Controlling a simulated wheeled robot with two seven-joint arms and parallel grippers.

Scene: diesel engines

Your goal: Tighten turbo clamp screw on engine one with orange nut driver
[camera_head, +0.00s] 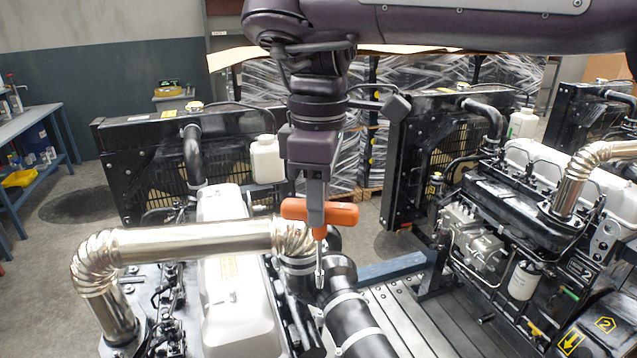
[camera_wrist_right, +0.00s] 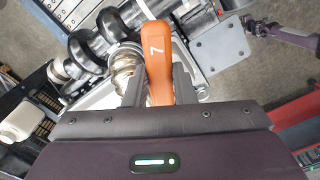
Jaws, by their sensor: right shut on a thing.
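My right gripper (camera_head: 316,205) is shut on the orange T-handle of the nut driver (camera_head: 335,213) and points down over engine one. The handle, marked 7, also shows between the fingers in the right wrist view (camera_wrist_right: 158,62). The driver's metal shaft hangs upright, its tip in front of the joint between the silver exhaust pipe (camera_head: 190,242) and the black turbo pipe (camera_head: 345,290). A metal clamp band (camera_head: 298,262) sits just left of the shaft. I cannot tell whether the tip touches a screw. A dark purple part, apparently my left gripper (camera_wrist_right: 262,27), shows at the right wrist view's upper right.
Engine one's white cover (camera_head: 235,300) lies below the silver pipe. A second engine (camera_head: 530,190), with its own silver pipe, stands to the right. A ribbed metal platform (camera_head: 415,315) lies between them. A blue workbench (camera_head: 40,130) stands far left, with open floor beside it.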

